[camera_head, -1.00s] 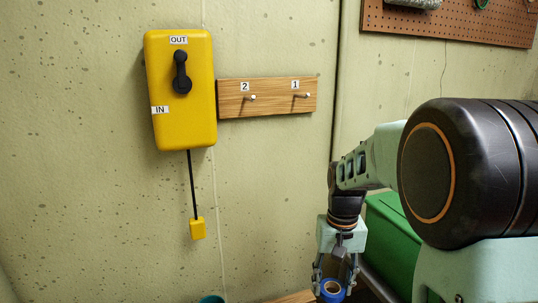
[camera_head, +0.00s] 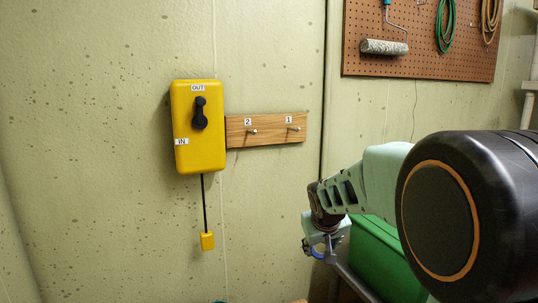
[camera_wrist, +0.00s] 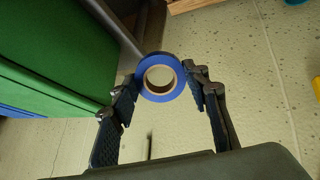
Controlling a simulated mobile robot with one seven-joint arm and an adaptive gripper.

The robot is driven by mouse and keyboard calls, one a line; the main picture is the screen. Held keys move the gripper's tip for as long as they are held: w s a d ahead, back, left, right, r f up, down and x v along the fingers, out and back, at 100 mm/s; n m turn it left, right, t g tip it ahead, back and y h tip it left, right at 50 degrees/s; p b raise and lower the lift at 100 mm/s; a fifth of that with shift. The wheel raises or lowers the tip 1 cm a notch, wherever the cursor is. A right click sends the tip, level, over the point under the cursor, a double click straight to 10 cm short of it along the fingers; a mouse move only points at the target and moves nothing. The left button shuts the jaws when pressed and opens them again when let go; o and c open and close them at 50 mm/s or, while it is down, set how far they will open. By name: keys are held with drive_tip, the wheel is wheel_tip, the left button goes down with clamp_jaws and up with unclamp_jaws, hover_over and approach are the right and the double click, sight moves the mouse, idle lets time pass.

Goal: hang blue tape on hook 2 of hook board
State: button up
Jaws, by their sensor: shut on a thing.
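The blue tape (camera_wrist: 160,58) is a roll with a tan core, held between my gripper's two fingers (camera_wrist: 160,88) in the wrist view. In the head view my gripper (camera_head: 322,247) is low, right of and below the hook board, and only a blue edge of the tape (camera_head: 316,253) shows. The wooden hook board (camera_head: 266,140) is on the wall with two pegs. Hook 2 (camera_head: 251,131) is the left peg and hook 1 (camera_head: 294,128) the right one; both are empty. My gripper is apart from the board.
A yellow box (camera_head: 199,150) with a black lever is on the wall just left of the board; a yellow tag (camera_head: 207,240) hangs below it. A green container (camera_head: 382,255) stands right of my gripper. A pegboard (camera_head: 440,62) with tools is at upper right. The wall below the board is clear.

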drive_tip(key=w+a+r+n+t+y+p, duration=0.1)
drive_tip(key=a+r+n+t+y, duration=0.1)
drive_tip(key=r, duration=0.7)
drive_tip(key=w+a+r+n+t+y+p, duration=0.1)
drive_tip(key=a+r+n+t+y, duration=0.1)
drive_tip(key=a+r, duration=0.5)
drive_tip(key=w+a+r+n+t+y+p, duration=0.1)
drive_tip(key=a+r+t+y, duration=0.3)
drive_tip(key=r, duration=0.7)
drive_tip(key=shift+w+a+n+t+p, duration=0.25)
drive_tip(key=shift+a+n+t+p, duration=0.3)
drive_tip(key=shift+n+t+p, duration=0.05)
drive_tip(key=shift+d, duration=0.1)
drive_tip(key=x, duration=1.1)
drive_tip(key=shift+w+f+b, duration=0.2)
drive_tip(key=shift+f+b, duration=0.1)
drive_tip(key=shift+f, duration=0.1)
